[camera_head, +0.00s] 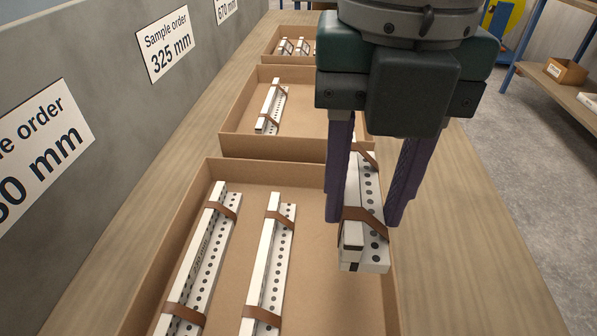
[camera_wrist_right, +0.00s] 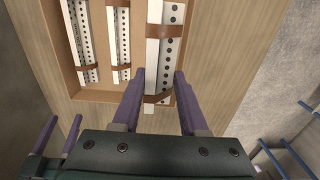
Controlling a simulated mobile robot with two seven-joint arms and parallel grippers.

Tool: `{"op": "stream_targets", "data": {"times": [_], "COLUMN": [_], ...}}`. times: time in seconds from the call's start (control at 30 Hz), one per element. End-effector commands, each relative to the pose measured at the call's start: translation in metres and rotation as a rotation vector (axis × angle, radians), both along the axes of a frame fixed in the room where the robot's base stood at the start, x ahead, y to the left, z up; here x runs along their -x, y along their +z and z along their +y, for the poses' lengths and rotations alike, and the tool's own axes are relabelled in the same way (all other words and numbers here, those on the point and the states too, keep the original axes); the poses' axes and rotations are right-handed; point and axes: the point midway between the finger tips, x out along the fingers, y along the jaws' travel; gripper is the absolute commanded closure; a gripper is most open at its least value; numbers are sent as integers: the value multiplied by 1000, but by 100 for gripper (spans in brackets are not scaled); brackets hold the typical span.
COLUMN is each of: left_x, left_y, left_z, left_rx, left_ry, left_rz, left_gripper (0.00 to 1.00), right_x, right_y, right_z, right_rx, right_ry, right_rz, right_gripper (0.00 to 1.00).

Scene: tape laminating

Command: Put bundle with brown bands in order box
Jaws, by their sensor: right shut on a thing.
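My right gripper (camera_head: 365,220) points down and is shut on a white bundle with brown bands (camera_head: 372,190). The bundle has dark dots along its side, and its near end sticks out below the fingers. It is at the right side of the nearest cardboard box (camera_head: 310,178); I cannot tell whether it touches the box. In the right wrist view the bundle (camera_wrist_right: 167,40) lies between my right fingers (camera_wrist_right: 160,78). My left gripper (camera_wrist_right: 60,122) shows at the left of the wrist view, its purple fingers apart and empty; it is outside the head view.
Two banded bundles, left (camera_head: 205,250) and middle (camera_head: 272,255), lie in the nearest box. The second box (camera_head: 235,145) holds a banded bundle (camera_head: 271,108); a third box (camera_head: 268,55) stands farther back. A grey panel with order signs (camera_head: 165,42) borders the left. Wooden table (camera_head: 480,260) is bare at right.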

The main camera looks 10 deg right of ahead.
Motion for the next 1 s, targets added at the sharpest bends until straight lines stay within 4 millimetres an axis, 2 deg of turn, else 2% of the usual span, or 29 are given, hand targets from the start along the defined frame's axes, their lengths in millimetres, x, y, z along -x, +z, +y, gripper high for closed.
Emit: {"op": "stream_targets", "data": {"times": [0.03, 0.2, 0.3, 0.47, 0.7, 1.0], "left_x": [0, 0, 0, 0, 0, 1], "left_y": [-11, -15, -18, -20, -29, -28], "left_z": [0, 0, 0, -1, -2, -2], "left_rx": [0, 0, 1, 4, 8, 8], "left_ry": [0, 0, 1, 2, 5, 5], "left_rz": [0, 0, 0, 1, 1, 2], "left_gripper": [27, 27, 27, 27, 27, 27], "right_x": [2, 1, 0, 0, 0, 0], "right_y": [-22, -64, -80, -92, -128, -131], "right_z": [0, -1, -1, 0, 0, 0], "right_rx": [0, 3, 3, 1, 1, 1], "right_ry": [-2, -2, -1, 0, 1, 1], "right_rz": [6, 4, 1, 0, 0, -2], "right_gripper": [100, 100, 100, 100, 100, 100]}}
